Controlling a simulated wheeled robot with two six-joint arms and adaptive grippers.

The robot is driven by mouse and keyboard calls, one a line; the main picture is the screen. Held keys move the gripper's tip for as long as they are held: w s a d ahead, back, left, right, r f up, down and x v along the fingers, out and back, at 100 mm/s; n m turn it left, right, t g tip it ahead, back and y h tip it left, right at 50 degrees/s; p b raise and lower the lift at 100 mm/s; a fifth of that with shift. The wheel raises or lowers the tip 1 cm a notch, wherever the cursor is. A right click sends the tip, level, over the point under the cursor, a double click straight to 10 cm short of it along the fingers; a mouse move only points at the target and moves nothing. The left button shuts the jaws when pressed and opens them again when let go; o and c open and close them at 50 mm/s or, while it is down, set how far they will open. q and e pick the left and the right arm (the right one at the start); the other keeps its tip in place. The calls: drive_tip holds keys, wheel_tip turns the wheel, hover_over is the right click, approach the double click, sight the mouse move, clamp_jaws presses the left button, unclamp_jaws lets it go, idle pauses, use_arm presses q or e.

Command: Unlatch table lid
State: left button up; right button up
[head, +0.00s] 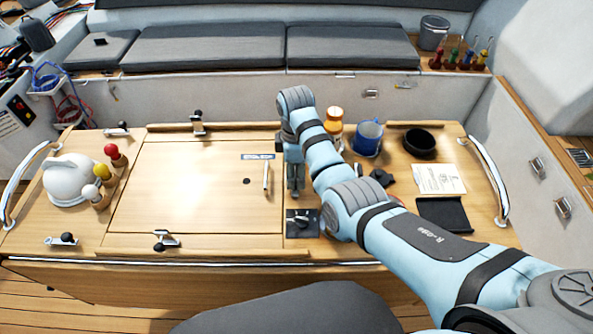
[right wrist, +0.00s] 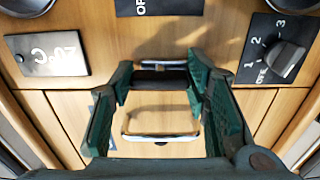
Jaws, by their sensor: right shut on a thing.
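The pale wooden table lid (head: 190,190) lies flat and closed in the table top. Its chrome lid handle (head: 266,177) stands near the right edge and also shows between my fingers in the right wrist view (right wrist: 160,136). My right gripper (head: 294,192) points down just right of that edge. In the right wrist view its green fingers (right wrist: 158,76) are spread around a dark bar on a chrome fitting, apparently a latch (right wrist: 160,66), and shut on it. In the head view the gripper hides this fitting. My left gripper is not seen.
Other black-knobbed latches sit at the lid's back (head: 197,122) and front (head: 165,240). A rotary switch (head: 302,222) is close to my right gripper. A blue mug (head: 367,137), orange-topped bottle (head: 333,120) and black bowl (head: 420,143) stand right of my wrist.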

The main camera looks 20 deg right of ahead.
idle(0.5)
drive_tip(key=o, duration=1.2)
drive_tip(key=shift+w+a, duration=0.1)
drive_tip(key=shift+a, duration=0.05)
drive_tip(key=shift+c, duration=0.2)
drive_tip(key=shift+r, duration=0.1)
wheel_tip(320, 180, up, 7)
drive_tip(key=shift+r, duration=0.15)
